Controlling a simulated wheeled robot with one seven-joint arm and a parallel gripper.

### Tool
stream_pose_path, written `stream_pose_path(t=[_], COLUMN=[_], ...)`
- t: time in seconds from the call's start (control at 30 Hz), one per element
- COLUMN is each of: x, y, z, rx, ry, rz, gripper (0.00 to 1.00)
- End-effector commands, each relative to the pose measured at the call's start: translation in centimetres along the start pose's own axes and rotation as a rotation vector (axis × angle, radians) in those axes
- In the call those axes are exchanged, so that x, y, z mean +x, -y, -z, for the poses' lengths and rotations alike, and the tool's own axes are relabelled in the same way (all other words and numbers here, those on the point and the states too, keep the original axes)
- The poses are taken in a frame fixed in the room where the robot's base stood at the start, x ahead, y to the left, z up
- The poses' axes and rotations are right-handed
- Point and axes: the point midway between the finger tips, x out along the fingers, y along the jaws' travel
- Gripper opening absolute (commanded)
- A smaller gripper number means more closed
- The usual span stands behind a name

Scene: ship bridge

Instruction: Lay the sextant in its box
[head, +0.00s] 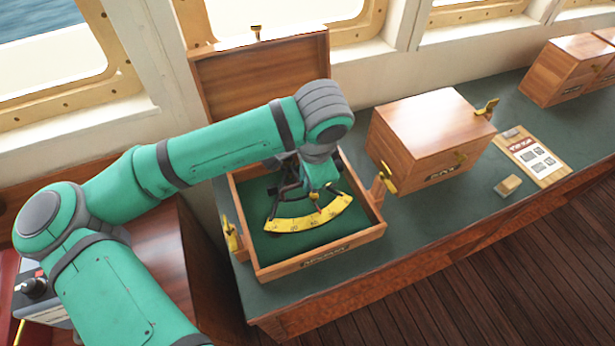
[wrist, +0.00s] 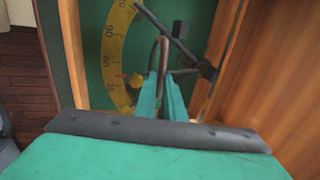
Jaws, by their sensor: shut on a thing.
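The sextant (head: 308,218) has a yellow curved scale and a dark frame. In the head view it is over the green-lined inside of the open wooden box (head: 318,263); I cannot tell whether it touches the lining. Its yellow scale also shows in the wrist view (wrist: 112,52). My gripper (head: 318,190) points down over the box and is shut on the sextant's frame. In the wrist view the teal fingers (wrist: 163,95) close on a dark part of the frame. My arm hides part of the box's back side and the sextant's top.
The box's lid (head: 255,75) stands open at the back, against the window wall. A closed wooden box (head: 430,135) is to the right, with a card (head: 535,158) and a small tan block (head: 508,186) beyond it. Green bench top (head: 440,215) is free in front of these.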

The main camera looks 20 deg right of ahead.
Motion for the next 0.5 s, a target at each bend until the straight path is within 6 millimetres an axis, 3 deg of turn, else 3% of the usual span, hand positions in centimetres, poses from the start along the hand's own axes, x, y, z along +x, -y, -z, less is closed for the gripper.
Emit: stream_pose_path(t=[0.5], x=[0.27], y=[-0.04], z=[-0.01], rx=[0.0], ry=[0.0], rz=[0.003], gripper=[0.0])
